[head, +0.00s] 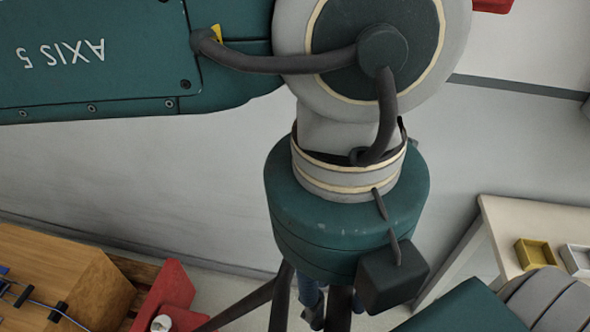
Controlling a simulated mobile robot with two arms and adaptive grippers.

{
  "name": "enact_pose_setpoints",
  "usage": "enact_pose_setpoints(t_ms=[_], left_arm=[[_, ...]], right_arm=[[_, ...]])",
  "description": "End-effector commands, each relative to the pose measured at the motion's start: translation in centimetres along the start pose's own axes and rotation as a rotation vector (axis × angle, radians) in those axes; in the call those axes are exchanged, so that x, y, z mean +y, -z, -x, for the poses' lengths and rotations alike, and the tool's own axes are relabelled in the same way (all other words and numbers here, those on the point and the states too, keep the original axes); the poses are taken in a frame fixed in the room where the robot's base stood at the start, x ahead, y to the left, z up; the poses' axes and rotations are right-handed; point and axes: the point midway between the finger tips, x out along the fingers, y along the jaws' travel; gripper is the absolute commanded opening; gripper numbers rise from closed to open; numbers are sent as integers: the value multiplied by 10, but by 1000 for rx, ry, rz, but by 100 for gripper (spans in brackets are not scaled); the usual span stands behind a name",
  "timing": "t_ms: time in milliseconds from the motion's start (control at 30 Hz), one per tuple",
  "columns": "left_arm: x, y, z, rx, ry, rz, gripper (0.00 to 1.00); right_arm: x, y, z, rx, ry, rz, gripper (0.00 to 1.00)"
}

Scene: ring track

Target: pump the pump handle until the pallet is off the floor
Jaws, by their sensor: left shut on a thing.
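My left arm fills the upper middle, and my left gripper (312,312) points down at the bottom edge, partly cut off. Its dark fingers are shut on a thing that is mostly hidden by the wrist. A dark slanting bar (238,306) runs from beside the fingers down to the left and looks like part of the pump handle; its ends are hidden or out of frame. A red body (172,287) with a white round part stands at the lower left. Whether the pallet touches the floor cannot be seen. My right gripper is out of view.
A wooden block (55,275) with a cable and dark clips on top is at the lower left. A pale table (505,232) at the right holds a yellow tray (535,254) and a grey tray (577,259). A grey wall (120,180) stands behind.

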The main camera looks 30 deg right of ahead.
Motion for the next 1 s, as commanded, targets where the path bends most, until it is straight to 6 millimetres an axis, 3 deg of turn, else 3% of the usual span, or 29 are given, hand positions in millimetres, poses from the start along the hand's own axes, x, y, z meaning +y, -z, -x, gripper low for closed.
enact_pose_setpoints(t_ms=[167,200,300,800,1000], left_arm=[[-6,-1,4,-4,20,-1,0],[-6,-1,4,-4,20,-1,34],[-5,-1,4,-4,19,-1,51],[-4,0,2,-1,13,-2,51],[-4,-1,21,-5,15,-1,51]], right_arm=[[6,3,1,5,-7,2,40],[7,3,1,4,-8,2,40],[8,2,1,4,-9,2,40],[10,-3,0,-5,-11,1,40],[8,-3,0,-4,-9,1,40]])
